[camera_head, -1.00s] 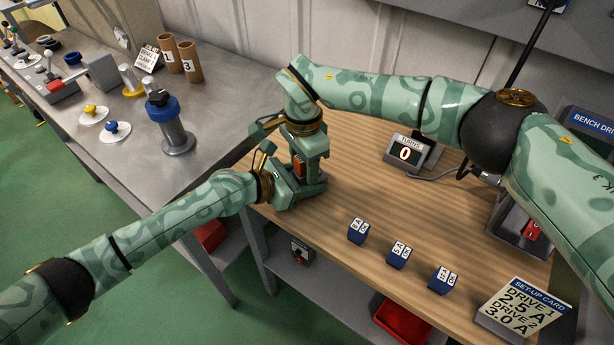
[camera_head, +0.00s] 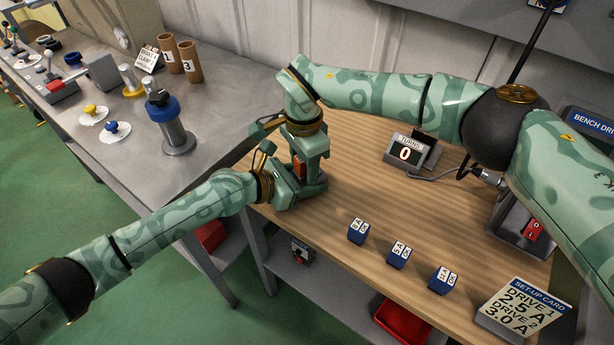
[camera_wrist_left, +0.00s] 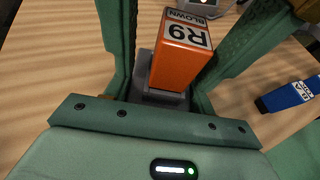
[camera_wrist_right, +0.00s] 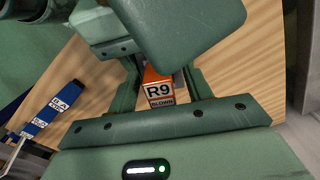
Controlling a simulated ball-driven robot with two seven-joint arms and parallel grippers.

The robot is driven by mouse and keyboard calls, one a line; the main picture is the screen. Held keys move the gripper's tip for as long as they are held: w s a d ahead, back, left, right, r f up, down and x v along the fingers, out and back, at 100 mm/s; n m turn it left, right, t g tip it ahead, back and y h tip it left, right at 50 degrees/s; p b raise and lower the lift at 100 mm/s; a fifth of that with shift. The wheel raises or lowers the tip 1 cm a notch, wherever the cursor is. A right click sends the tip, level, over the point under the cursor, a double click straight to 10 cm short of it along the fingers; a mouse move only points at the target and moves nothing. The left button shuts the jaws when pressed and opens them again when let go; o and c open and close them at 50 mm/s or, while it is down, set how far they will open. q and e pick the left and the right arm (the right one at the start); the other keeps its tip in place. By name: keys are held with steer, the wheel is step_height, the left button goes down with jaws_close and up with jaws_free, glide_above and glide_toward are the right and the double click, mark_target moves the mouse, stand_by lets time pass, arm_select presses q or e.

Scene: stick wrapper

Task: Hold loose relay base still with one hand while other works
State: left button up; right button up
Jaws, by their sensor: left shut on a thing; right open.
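An orange relay (camera_wrist_left: 182,50) marked "R9 BLOWN" stands in a grey relay base (camera_wrist_left: 160,97) on the wooden bench. My left gripper (camera_head: 301,191) is low at the bench top and shut on the base, its fingers on either side. My right gripper (camera_head: 299,164) comes down from above with open fingers on either side of the relay, which also shows in the right wrist view (camera_wrist_right: 158,91). I cannot tell whether these fingers touch it. In the head view the grippers hide most of the relay and base.
Three blue blocks (camera_head: 398,256) with white labels stand near the bench's front edge. A turns counter (camera_head: 405,153) reading 0 stands at the back. A set-up card (camera_head: 524,306) is at the front right. The bench middle is clear. A metal bench (camera_head: 215,95) with a blue-topped post adjoins at left.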

steer(key=shift+r, duration=0.2)
steer(key=shift+r, duration=0.35)
jaws_close()
steer(key=shift+r, duration=0.15)
steer(key=shift+r, duration=0.75)
stand_by(0.3)
steer(key=shift+r, duration=2)
